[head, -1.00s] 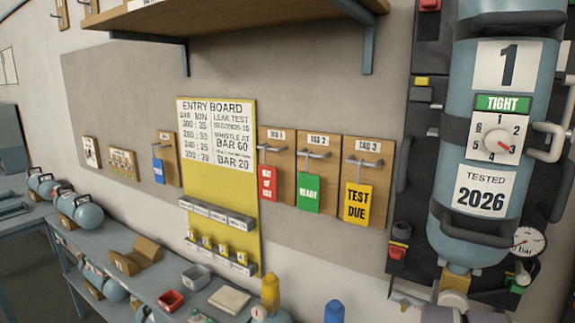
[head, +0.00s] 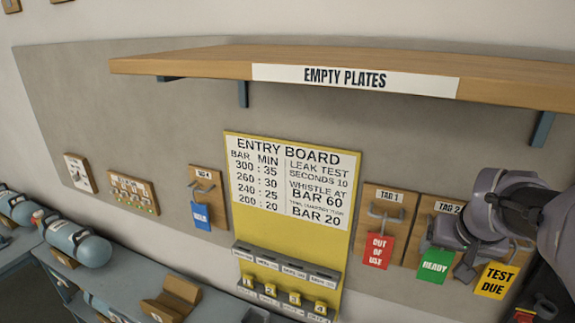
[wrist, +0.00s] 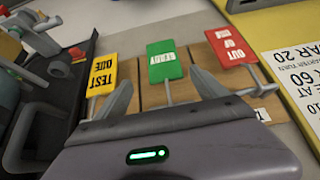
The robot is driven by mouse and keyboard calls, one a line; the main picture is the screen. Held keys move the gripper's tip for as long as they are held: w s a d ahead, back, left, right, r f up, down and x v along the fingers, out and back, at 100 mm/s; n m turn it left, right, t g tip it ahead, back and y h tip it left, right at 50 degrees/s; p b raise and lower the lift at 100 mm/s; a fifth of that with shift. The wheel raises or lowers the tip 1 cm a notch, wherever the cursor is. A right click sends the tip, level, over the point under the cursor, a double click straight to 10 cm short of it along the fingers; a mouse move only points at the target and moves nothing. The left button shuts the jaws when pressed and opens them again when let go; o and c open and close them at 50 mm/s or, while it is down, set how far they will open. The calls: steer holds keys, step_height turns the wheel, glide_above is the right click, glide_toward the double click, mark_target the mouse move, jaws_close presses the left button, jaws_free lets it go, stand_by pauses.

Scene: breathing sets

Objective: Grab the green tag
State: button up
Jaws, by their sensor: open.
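The green READY tag (head: 435,265) hangs from its hook on the TAG 2 board. In the wrist view the green tag (wrist: 165,68) appears upside down, between and beyond the two fingers. My gripper (head: 451,248) is in front of the tag boards, at the green tag from the right. In the wrist view my gripper (wrist: 163,92) is open with nothing held; one finger points towards the yellow tag's side and the other towards the red tag's side. Whether a finger touches the green tag cannot be told. The hook is partly hidden by my gripper in the head view.
The red OUT OF USE tag (head: 378,250) hangs to the left and the yellow TEST DUE tag (head: 496,280) to the right, both close by. The yellow entry board (head: 338,262) stands further left. A wooden shelf (head: 200,62) juts out above.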

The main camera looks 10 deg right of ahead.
mark_target(438, 260)
steer(key=x, duration=0.3)
steer(key=a+x, duration=0.1)
steer(key=x, duration=0.1)
steer(key=shift+w+d+f, duration=0.1)
steer(key=shift+w+f, duration=0.05)
steer(key=shift+f, duration=0.25)
steer(key=shift+w+d+f, duration=0.2)
steer(key=shift+w+d, duration=0.05)
steer(key=shift+s+a, duration=0.1)
steer(key=shift+a, duration=0.05)
steer(key=shift+r, duration=0.1)
steer(key=c, duration=1.4)
